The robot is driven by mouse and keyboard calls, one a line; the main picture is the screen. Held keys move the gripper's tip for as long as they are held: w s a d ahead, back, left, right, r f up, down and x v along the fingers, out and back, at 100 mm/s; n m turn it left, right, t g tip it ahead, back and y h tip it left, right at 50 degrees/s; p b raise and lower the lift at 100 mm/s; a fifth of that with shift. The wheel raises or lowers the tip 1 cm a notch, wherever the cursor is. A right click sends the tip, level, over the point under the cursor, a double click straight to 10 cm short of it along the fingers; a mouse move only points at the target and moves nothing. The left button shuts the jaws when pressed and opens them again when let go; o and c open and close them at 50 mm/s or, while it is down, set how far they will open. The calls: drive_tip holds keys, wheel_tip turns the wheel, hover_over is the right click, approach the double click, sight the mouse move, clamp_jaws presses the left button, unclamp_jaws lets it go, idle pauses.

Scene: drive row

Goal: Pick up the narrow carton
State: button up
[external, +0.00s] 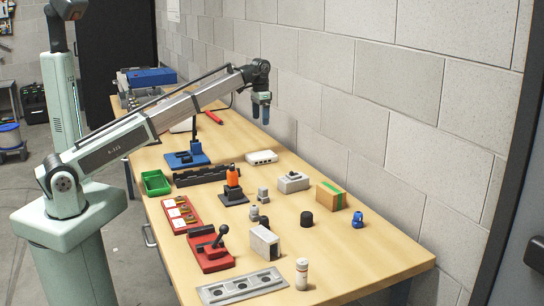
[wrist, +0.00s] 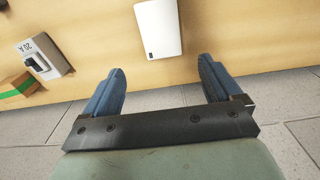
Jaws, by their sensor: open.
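The narrow carton (external: 331,195) looks to be the small brown cardboard box with a green tape band, standing on the bench toward the wall side. In the wrist view the carton (wrist: 17,86) shows only partly, at the left edge. My gripper (external: 261,112) hangs high above the far part of the bench near the wall, fingers down. In the wrist view my gripper (wrist: 161,66) has its blue fingers spread wide with nothing between them. It is well apart from the carton.
A grey switch box (external: 293,181) stands just left of the carton, and a white flat device (external: 262,157) lies farther back. A black cylinder (external: 307,218) and a blue item (external: 357,219) are near the carton's front. The block wall (external: 400,130) runs behind the bench.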

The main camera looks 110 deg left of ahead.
drive_tip(key=w+d+n+t+h, duration=0.5)
drive_tip(key=w+d+n, duration=0.4)
drive_tip(key=w, duration=0.4)
drive_tip(key=w+d+n+t+h, duration=0.45)
drive_tip(key=w+d+n, duration=0.55)
drive_tip(key=w, duration=0.3)
approach(330, 186)
drive_tip(key=shift+t+y, duration=0.35)
drive_tip(key=s, duration=0.1)
drive_tip(key=s+a+r, duration=0.1)
drive_tip(key=s+r, duration=0.1)
drive_tip(key=shift+s+a, duration=0.25)
drive_tip(key=shift+s, duration=0.05)
drive_tip(key=shift+w+d+f, duration=0.2)
drive_tip(key=shift+f, duration=0.1)
drive_tip(key=x, duration=1.3)
drive_tip(key=shift+w, duration=0.1)
drive_tip(key=shift+a, duration=0.1)
drive_tip(key=c, duration=1.2)
